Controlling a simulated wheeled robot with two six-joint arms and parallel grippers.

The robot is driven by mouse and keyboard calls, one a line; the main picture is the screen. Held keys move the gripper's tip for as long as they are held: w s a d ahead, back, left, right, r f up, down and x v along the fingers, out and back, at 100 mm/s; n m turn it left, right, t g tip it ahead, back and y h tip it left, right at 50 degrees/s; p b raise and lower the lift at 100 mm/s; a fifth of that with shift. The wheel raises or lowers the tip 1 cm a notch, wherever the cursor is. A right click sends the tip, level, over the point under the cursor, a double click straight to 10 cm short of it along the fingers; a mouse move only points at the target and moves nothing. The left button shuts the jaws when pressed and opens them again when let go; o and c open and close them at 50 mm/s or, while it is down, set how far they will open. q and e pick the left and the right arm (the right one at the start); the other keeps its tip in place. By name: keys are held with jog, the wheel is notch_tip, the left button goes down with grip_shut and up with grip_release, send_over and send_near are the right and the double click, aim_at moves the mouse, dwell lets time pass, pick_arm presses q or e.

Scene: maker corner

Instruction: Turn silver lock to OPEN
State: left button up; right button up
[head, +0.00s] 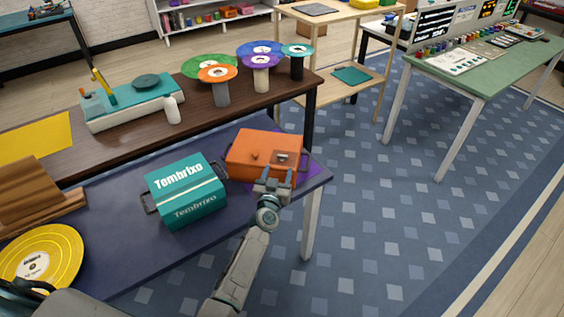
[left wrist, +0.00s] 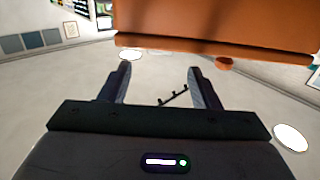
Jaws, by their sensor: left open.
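An orange box (head: 250,146) sits on the dark blue table, near its right end. Its front has a small dark knob-like part (head: 255,155) and a pale greyish plate (head: 282,157). Which of these is the silver lock, and where it points, is too small to tell. My left gripper (head: 276,176) is at the box's lower right front, fingers towards it. In the left wrist view the gripper (left wrist: 160,75) is open with nothing between its fingers. The orange box (left wrist: 210,35) fills the top there, with a small round orange part (left wrist: 224,63) at its lower edge. My right gripper is out of view.
A teal Tembrixo box (head: 185,190) stands left of the orange box. A yellow disc (head: 42,258) and a brown wooden piece (head: 35,200) lie further left. A brown bench (head: 130,135) stands directly behind. The floor to the right is clear up to a green table (head: 490,70).

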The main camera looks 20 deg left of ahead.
aim_at(282, 158)
pick_arm(q)
jog(key=w, duration=0.3)
jog(key=w+b, duration=0.1)
jog(key=shift+w+a+f, duration=0.25)
jog(key=shift+w+a, duration=0.05)
jog(key=shift+w, duration=0.05)
jog(key=shift+w+r, duration=0.15)
jog(key=shift+w, duration=0.5)
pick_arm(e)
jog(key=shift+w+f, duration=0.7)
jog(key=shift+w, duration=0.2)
